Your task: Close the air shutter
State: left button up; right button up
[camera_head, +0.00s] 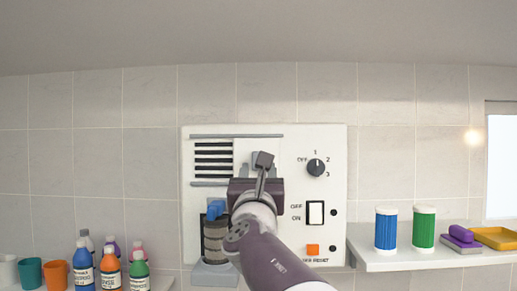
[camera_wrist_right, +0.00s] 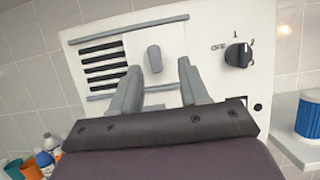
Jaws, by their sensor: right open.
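The air shutter is a pale sliding plate (camera_wrist_right: 170,42) between two grey rails on the white wall panel. A grey upright knob (camera_wrist_right: 154,58) stands on it. The dark vent slots (camera_head: 212,160) to its left are uncovered, and the plate sits at their right. My right gripper (camera_wrist_right: 158,72) is open in front of the plate, with one finger at each side below the knob. I cannot tell how near the fingers are to it. In the head view my right gripper (camera_head: 262,172) hides much of the plate. My left gripper is not in view.
The panel carries a rotary dial (camera_head: 316,167), a rocker switch (camera_head: 315,212) and an orange button (camera_head: 313,249). A grey cylinder with a blue top (camera_head: 215,210) stands lower left. Bottles (camera_head: 110,270) and cups stand left; a shelf (camera_head: 400,262) with canisters juts out right.

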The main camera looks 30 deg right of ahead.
aim_at(254, 157)
jog(key=p+x, duration=0.1)
jog(key=x, duration=0.1)
jog(key=p+x, duration=0.1)
jog(key=x, duration=0.2)
jog(key=p+x, duration=0.2)
jog(key=shift+w+a+r, duration=0.15)
jog(key=shift+w, duration=0.35)
jog(key=shift+w+a, duration=0.15)
jog(key=shift+a, duration=0.1)
jog(key=c, duration=0.5)
grip_shut()
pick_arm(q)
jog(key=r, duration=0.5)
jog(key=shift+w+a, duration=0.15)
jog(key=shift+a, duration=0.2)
